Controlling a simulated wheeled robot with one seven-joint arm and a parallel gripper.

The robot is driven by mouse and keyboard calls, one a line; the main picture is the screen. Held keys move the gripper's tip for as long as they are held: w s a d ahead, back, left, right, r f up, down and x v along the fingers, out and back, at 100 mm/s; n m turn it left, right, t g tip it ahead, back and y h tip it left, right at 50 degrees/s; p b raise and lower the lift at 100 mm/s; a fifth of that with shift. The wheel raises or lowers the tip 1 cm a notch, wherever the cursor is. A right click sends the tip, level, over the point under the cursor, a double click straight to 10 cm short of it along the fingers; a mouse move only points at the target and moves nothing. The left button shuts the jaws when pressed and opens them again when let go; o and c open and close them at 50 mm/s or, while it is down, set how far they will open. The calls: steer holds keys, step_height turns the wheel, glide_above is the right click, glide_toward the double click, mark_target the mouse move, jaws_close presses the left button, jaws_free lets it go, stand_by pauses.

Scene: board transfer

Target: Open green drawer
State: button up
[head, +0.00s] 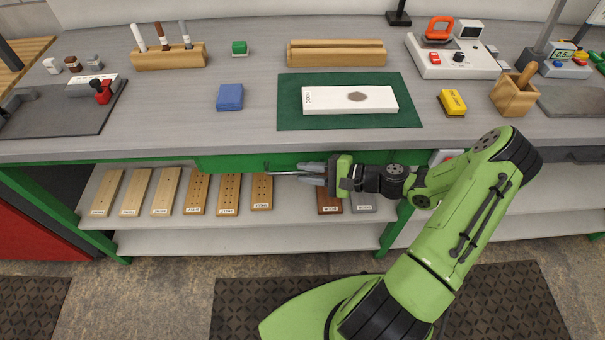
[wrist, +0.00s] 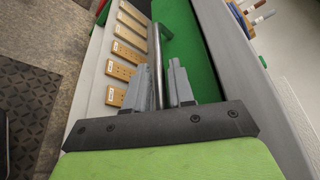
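The green drawer (head: 235,162) sits under the front edge of the workbench, and its front appears flush, so it looks shut. Its green front also shows in the wrist view (wrist: 192,45). A grey metal bar handle (head: 284,173) runs along the drawer front. My gripper (head: 312,174) is at the right part of this handle. In the wrist view, the handle (wrist: 157,62) passes between the two grey fingers of my gripper (wrist: 162,80). The fingers are apart, with a gap visible between the bar and the right finger. Contact with the left finger is unclear.
On the bench, a green mat (head: 290,118) bears a white board (head: 325,101). A blue block (head: 230,97) lies left of it. The floor in front is clear apart from dark mats (head: 30,305).

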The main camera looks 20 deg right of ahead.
steer(key=shift+x, duration=0.85)
steer(key=shift+c, duration=0.3)
jaws_close()
steer(key=shift+s, duration=0.15)
